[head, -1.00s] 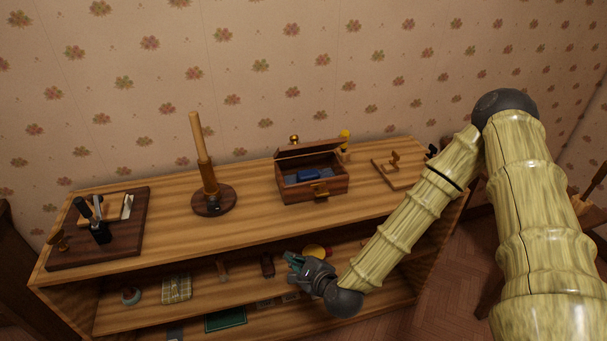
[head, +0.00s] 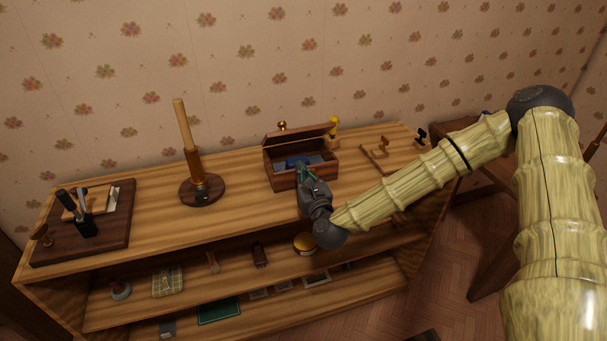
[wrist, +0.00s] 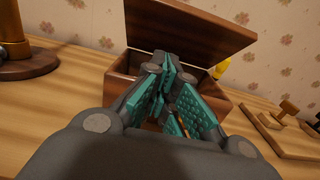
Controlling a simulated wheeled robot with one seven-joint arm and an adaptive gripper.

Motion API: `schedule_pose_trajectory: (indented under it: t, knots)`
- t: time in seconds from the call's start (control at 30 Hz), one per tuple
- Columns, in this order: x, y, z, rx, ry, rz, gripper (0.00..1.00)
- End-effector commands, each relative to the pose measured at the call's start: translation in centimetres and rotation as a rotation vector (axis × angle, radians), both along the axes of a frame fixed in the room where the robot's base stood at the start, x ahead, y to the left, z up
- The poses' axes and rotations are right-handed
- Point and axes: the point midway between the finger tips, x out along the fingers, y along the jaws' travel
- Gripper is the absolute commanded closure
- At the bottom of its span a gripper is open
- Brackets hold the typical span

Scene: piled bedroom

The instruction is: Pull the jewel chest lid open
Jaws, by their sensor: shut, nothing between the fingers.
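The wooden jewel chest (head: 281,179) stands on the shelf's top board, and its lid (head: 298,136) is raised and tilted back. A blue item (head: 296,161) lies inside. My gripper (head: 306,174) is at the chest's front, its fingers shut and empty. In the wrist view the teal-padded fingers (wrist: 172,88) are close together in front of the chest (wrist: 118,76), and the lid (wrist: 190,32) stands up behind them. The fingers hide the middle of the chest front and much of the inside. I cannot tell whether they touch the chest.
A wooden post on a round base (head: 203,190) stands left of the chest. A dark board (head: 117,222) with desk items is at far left. A yellow-topped piece (head: 333,130) is just behind the chest; a small wooden rack (head: 375,163) is right. The board between post and chest is clear.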

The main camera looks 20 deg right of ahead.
Motion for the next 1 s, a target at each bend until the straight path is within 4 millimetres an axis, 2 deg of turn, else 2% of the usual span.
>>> schedule_pose_trajectory:
  t: [0.33, 0.4, 0.7, 1.0]
  knots:
    - [5.8, 0.3, 0.4, -0.002, 0.000, 0.001, 1.00]
    - [6.4, 0.3, 1.4, -0.002, -0.001, 0.002, 1.00]
    - [8.1, 0.3, 2.9, -0.002, 0.001, 0.002, 1.00]
    - [8.3, 0.3, 3.0, -0.001, 0.001, 0.002, 1.00]
